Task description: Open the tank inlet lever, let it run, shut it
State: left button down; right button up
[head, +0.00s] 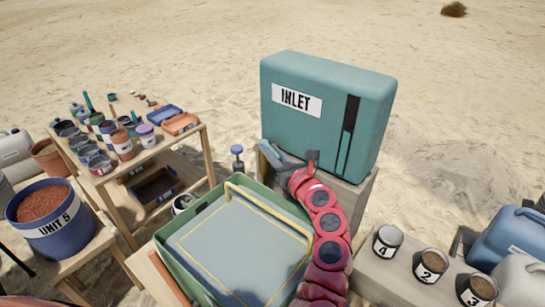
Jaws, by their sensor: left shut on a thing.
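The teal tank (300,128) labelled INLET (296,100) stands upright on a pale block, with a dark vertical gauge strip (348,130) on its front. My left gripper (284,162) is at the tank's lower front edge, at the end of the red arm. It is shut on a small part there, apparently the inlet lever. The gripper and wrist hide most of this part, so I cannot tell the lever's angle. A green-rimmed tray (168,262) with a grey panel and yellow frame lies below the tank front. My right gripper is not in view.
A wooden table (188,143) with several jars and paint pots stands at the left. The blue UNIT 5 bucket (72,236) of reddish soil is at the lower left. Numbered cans (430,263) stand on a pale block at the right, near blue containers (508,240). Sand lies behind.

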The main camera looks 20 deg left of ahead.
pick_arm(q)
jog(key=c, duration=0.8)
grip_release()
jog(key=shift+o, duration=0.2)
jog(key=shift+s+d, duration=0.2)
jog(key=shift+d, duration=0.15)
jog(key=b+v, duration=0.1)
jog(key=v, duration=0.5)
jog(key=shift+s+d, duration=0.2)
jog(key=shift+s, duration=0.1)
